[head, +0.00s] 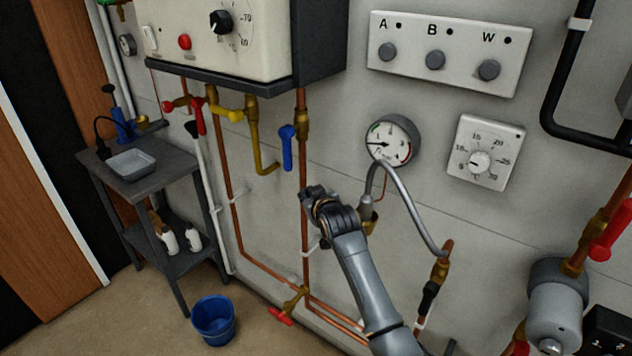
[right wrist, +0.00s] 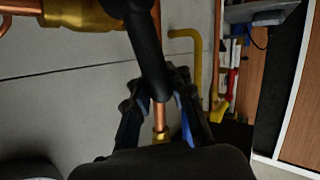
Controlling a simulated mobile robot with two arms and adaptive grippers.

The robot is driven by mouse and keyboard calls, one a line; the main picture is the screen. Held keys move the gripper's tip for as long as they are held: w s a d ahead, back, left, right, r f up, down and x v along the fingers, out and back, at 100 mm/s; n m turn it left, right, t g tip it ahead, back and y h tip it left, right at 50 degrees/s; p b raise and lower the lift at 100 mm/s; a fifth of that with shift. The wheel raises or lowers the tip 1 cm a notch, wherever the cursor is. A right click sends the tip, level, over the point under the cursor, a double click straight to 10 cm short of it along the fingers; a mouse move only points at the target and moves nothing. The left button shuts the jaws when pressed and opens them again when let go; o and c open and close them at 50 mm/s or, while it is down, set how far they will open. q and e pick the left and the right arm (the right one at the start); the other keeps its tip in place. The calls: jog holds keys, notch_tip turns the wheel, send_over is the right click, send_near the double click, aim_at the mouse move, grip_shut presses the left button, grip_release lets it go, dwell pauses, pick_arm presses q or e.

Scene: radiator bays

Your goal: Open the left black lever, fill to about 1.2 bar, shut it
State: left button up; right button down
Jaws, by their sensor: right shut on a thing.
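My right gripper (head: 318,203) is at the wall, left of the braided filling hose (head: 408,203). In the right wrist view its fingers (right wrist: 160,95) are shut on the left black lever (right wrist: 148,50). That lever runs from beside a brass fitting (right wrist: 80,12) and appears to lie across its copper pipe. In the head view my gripper and wrist hide the lever. The right black lever (head: 429,299) points down below the hose's lower right end. The pressure gauge (head: 392,140) has its needle pointing left; its figures are too small to read. My left gripper is out of view.
A blue lever (head: 288,147) and yellow lever (head: 228,114) hang below the boiler (head: 217,38). A dial thermostat (head: 486,153) is right of the gauge. A grey trolley (head: 175,190) and blue bucket (head: 213,321) stand at left. Floor between trolley and door is clear.

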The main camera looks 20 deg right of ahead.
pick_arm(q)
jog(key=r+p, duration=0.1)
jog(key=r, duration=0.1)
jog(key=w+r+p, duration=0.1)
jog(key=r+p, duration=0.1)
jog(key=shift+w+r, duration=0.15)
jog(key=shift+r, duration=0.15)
pick_arm(e)
jog(key=f+g, duration=0.1)
jog(key=w+a+f+n+g+h, duration=0.1)
jog(key=g, duration=0.1)
jog(key=w+a+f+n+g+h, duration=0.1)
jog(key=shift+w+a+f+g, duration=0.2)
jog(key=shift+w+f+g, duration=0.05)
jog(key=shift+g, duration=0.15)
jog(key=c, duration=1.4)
grip_release()
jog(key=shift+o, duration=1.1)
jog(key=shift+a+r, duration=0.1)
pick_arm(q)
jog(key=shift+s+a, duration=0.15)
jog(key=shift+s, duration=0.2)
pick_arm(e)
jog(key=shift+r, duration=0.2)
